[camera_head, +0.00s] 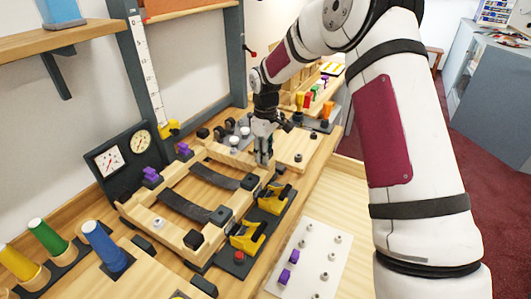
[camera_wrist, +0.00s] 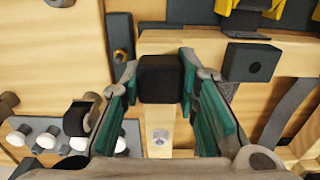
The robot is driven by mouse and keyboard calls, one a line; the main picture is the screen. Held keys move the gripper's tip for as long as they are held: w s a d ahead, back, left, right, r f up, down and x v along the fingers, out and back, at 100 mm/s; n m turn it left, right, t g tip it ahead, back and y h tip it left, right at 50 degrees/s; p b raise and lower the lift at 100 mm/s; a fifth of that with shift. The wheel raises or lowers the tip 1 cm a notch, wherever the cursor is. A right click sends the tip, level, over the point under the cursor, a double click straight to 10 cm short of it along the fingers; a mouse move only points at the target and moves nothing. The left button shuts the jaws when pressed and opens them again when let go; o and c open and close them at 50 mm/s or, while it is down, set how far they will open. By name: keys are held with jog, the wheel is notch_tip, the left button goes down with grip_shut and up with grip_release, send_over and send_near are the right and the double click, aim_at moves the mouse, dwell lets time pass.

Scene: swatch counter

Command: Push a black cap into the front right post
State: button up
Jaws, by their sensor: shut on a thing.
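My gripper (camera_head: 264,158) is over the far right end of a wooden frame (camera_head: 160,212) in the head view. In the wrist view, my gripper (camera_wrist: 160,85) has its teal finger pads on either side of a black cap (camera_wrist: 160,78) and is shut on it. The cap hides what lies straight beyond it, so I cannot tell whether it touches a post. A pale wooden piece with a metal fitting (camera_wrist: 160,138) shows below the cap. Another black block with a hole (camera_wrist: 253,62) sits to the right. A black cap (camera_head: 194,239) sits at the frame's near corner.
Yellow clamps (camera_head: 272,198) stand along the frame's right side. A white board (camera_head: 312,262) with purple pegs lies at the front right. Black and white knobs (camera_head: 234,140) stand behind the frame. Gauges (camera_head: 122,155) and coloured cylinders (camera_head: 103,243) are at the left.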

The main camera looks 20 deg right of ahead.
jog(key=shift+s+f, duration=0.2)
jog(key=shift+f, duration=0.25)
jog(key=o, duration=1)
jog(key=shift+f, duration=0.1)
jog(key=shift+c, duration=0.2)
jog(key=shift+o, duration=0.2)
jog(key=shift+w+r, duration=0.15)
jog(key=shift+r, duration=0.05)
jog(key=o, duration=0.4)
jog(key=shift+c, duration=0.2)
jog(key=shift+r, duration=0.15)
jog(key=shift+r+p, duration=0.35)
jog(key=shift+r, duration=2.6)
